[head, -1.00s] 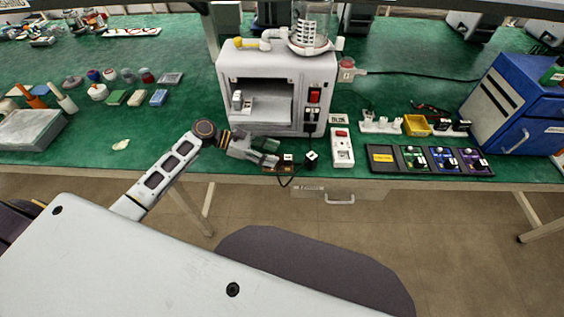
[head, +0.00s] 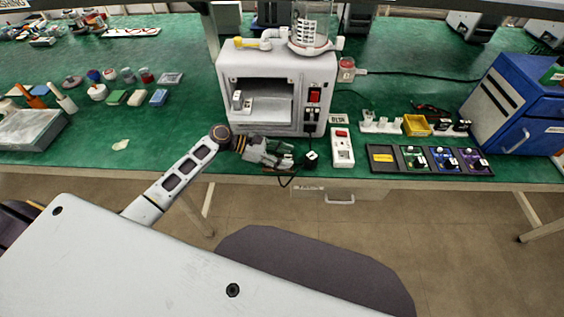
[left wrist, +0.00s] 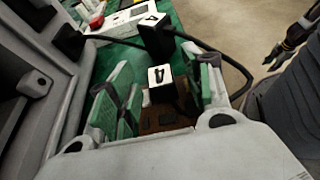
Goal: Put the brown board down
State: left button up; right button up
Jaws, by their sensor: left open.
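The brown board (left wrist: 160,122) shows in the left wrist view between my left gripper's fingers, with a black block with a white top (left wrist: 160,82) at its far end. My left gripper (left wrist: 162,98) is open, with green-padded fingers on either side of the board and a gap to each. In the head view my left gripper (head: 280,156) is low at the bench's front edge, before the white machine, and hides most of the board. What looks like my right gripper (left wrist: 282,50) hangs at the upper right of the left wrist view, small and away from the bench.
The white machine (head: 275,66) stands right behind my left gripper. A black cube (head: 311,158) with a cable and a white switch strip (head: 342,147) are just to the right. A black tray (head: 384,168) with coloured boards lies further right. Green bench is clear at left (head: 165,140).

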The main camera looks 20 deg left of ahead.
pick_arm(q)
grip_shut()
dwell(0.3)
jog(key=shift+r, duration=0.1)
jog(key=shift+r, duration=1.45)
jog(key=shift+s+a+r, duration=0.1)
jog(key=shift+a+r, duration=0.15)
jog(key=s+a, duration=0.1)
jog(key=a, duration=0.4)
jog(key=s+a, duration=0.2)
jog(key=a, duration=0.4)
jog(key=s+a, duration=0.1)
jog(key=a, duration=0.4)
jog(key=shift+s+a, duration=0.4)
